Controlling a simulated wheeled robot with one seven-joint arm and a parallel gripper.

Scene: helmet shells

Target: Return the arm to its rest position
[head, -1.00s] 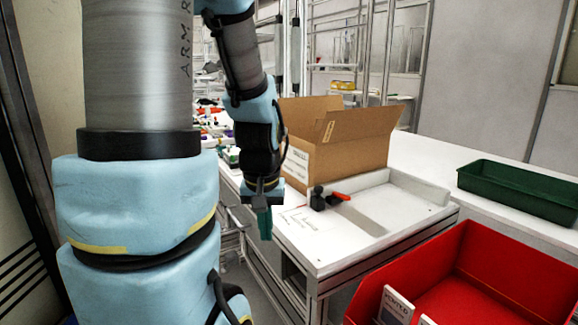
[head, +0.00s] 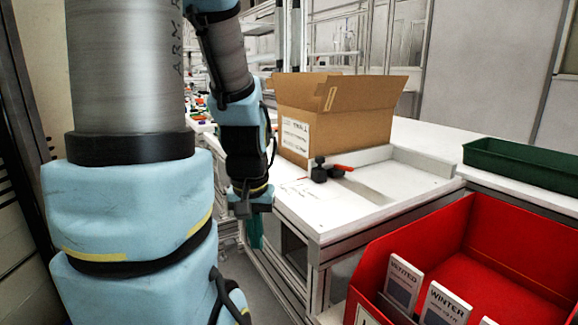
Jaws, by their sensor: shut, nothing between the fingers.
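My arm fills the left of the head view, with light blue joints and grey links. My gripper (head: 254,232) hangs at the arm's lower end, pointing down, left of the white workbench's (head: 320,215) front left edge. Its teal fingers are close together with nothing seen between them.
An open cardboard box (head: 345,120) stands on the bench. A black clamp with a red handle (head: 325,170) sits in front of it. A green tray (head: 525,165) is at right. A red bin (head: 500,245) with several labelled cards is at front right.

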